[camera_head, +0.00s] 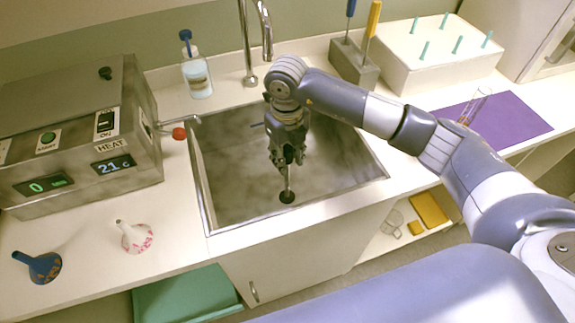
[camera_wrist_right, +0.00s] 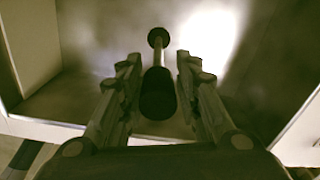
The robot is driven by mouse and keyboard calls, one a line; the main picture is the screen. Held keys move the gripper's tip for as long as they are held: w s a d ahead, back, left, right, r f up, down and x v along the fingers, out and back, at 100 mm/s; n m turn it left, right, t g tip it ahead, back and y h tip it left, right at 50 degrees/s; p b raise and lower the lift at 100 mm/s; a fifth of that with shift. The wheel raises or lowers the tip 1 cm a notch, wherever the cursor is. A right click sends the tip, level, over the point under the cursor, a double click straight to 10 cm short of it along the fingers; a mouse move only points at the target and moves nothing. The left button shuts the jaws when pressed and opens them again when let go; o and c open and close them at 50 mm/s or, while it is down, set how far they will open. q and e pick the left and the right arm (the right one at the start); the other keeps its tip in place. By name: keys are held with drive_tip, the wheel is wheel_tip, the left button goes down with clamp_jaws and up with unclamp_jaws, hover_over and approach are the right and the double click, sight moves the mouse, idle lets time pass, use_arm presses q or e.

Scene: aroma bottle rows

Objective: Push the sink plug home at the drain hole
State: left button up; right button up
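My right gripper (camera_head: 287,160) points down into the steel sink (camera_head: 225,165). In the right wrist view its fingers (camera_wrist_right: 158,75) close on both sides of the black grip of the sink plug (camera_wrist_right: 158,95). From this grip a thin pale stem runs to a small dark round end. In the head view the plug's stem (camera_head: 288,182) hangs below the fingers and is nearly upright. It meets a dark round spot at the drain hole (camera_head: 287,197) on the sink floor. I cannot tell plug end from hole, or how deep the plug sits. My left gripper is out of view.
A faucet (camera_head: 248,50) and a soap bottle (camera_head: 196,72) stand behind the sink. A heated bath (camera_head: 85,130) with a red-tipped spout (camera_head: 179,133) is at left. The sink around my gripper looks clear.

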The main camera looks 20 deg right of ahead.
wheel_tip(320, 180, up, 7)
drive_tip(key=shift+r, duration=0.15)
drive_tip(key=shift+s, duration=0.1)
idle(0.6)
